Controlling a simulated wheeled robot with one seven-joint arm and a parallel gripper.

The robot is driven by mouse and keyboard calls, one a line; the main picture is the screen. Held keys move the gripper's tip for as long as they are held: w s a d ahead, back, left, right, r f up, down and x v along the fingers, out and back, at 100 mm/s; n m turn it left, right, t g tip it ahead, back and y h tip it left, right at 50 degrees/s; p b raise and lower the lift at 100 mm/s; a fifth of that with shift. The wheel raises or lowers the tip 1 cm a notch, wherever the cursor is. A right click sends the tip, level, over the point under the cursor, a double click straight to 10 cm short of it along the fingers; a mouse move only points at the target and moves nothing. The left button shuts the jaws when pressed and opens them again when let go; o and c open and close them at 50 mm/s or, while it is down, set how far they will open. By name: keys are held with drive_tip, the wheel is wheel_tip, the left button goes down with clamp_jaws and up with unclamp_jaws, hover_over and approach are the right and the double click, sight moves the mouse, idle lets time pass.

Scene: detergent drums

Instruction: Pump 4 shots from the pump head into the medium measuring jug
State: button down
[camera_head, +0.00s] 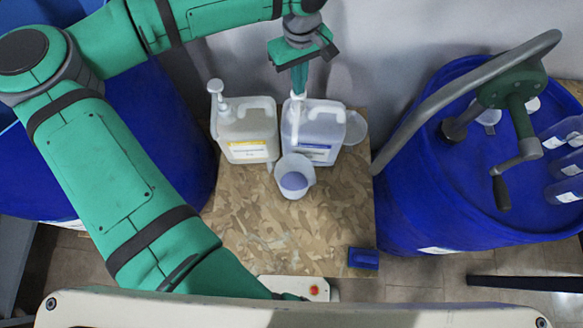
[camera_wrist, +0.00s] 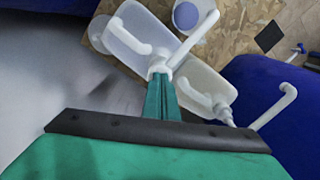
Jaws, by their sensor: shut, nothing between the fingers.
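A white jerrycan with a blue label (camera_head: 318,125) carries a white pump head (camera_head: 297,108), which also shows in the wrist view (camera_wrist: 196,37) with its spout over a jug. That measuring jug (camera_head: 294,165) stands in front of the jerrycan and shows blue-violet contents; it also shows in the wrist view (camera_wrist: 187,16). My gripper (camera_head: 298,92) is shut and empty, pointing down with its fingertips at the top of the pump head. In the wrist view my gripper (camera_wrist: 160,78) covers part of the pump top; whether it touches is hard to tell.
A second jerrycan with a yellow label and pump (camera_head: 247,130) stands just left. Another clear vessel (camera_head: 356,126) is behind at right. Blue drums flank the wooden board (camera_head: 290,235); the right drum (camera_head: 420,205) bears a crank pump (camera_head: 510,95) and bottles. The board's front is mostly clear.

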drive_tip(key=shift+w+r, duration=0.1)
drive_tip(key=shift+r, duration=2.05)
drive_tip(key=shift+r, duration=0.15)
drive_tip(key=shift+r, duration=0.6)
wheel_tip(320, 180, up, 5)
drive_tip(key=shift+f, duration=0.2)
